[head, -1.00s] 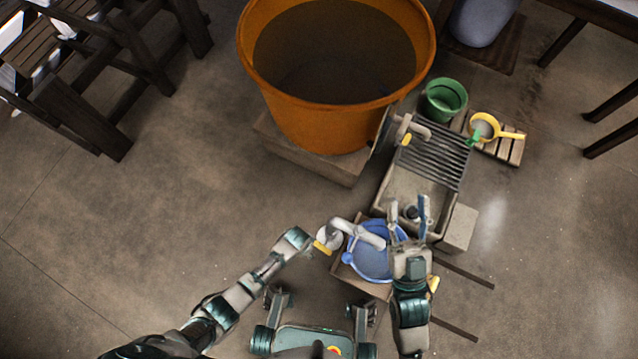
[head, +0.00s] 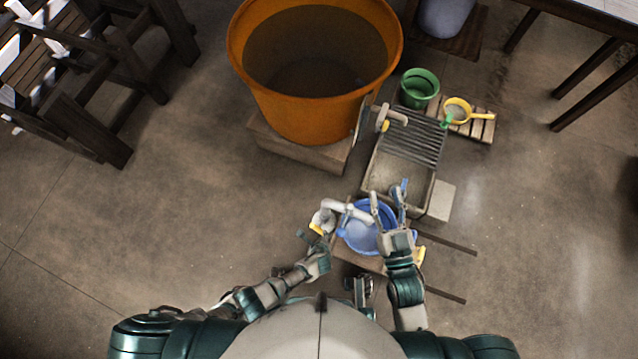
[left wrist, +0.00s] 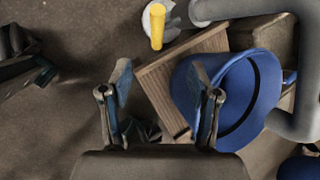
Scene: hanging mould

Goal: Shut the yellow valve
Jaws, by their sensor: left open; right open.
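A yellow valve handle (head: 316,229) sits on a white fitting with a bent grey-white pipe (head: 345,208), beside the blue basin (head: 358,238). My left gripper (head: 312,238) is open and empty, close to this handle in the head view. In the left wrist view the handle (left wrist: 157,25) stands beyond the open fingers (left wrist: 161,95), apart from them, and the basin (left wrist: 262,85) is at right, partly behind a finger. My right gripper (head: 386,203) is open over the basin. Another yellow handle (head: 385,125) is on a spout by the orange tub.
The orange tub (head: 260,95) stands on a block (head: 300,150). A grey sink (head: 385,180) with a ribbed drainboard is right of it. A green bucket (head: 419,88) and a yellow strainer (head: 458,111) are behind. A wooden stand (left wrist: 160,78) supports the basin.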

